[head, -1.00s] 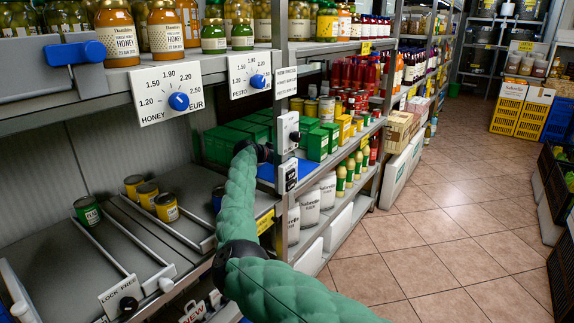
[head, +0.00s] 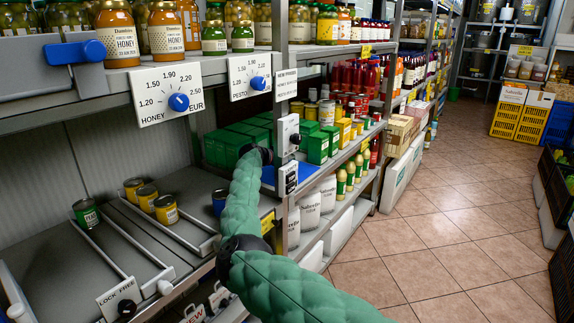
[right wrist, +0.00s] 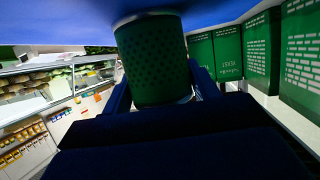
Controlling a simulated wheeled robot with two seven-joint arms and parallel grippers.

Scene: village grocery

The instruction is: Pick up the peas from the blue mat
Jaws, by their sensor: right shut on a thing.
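In the right wrist view my right gripper (right wrist: 165,95) is shut on a green can with a dotted pattern, the peas (right wrist: 152,60). The blue mat (right wrist: 230,12) shows along the top of that view, against the can's end; I cannot tell whether they touch. In the head view the mat (head: 318,173) is a blue strip on the middle shelf. My green right arm reaches in there; its gripper and the held can are hidden behind the wrist and the shelf post. My left gripper is not in view.
Green boxes (head: 318,147) stand close beside the mat. The shelf post (head: 287,120) carries small dials. A green can (head: 87,213) and several yellow-labelled cans (head: 166,209) sit on the grey tray at left. Honey jars (head: 118,35) stand above. The tiled aisle at right is clear.

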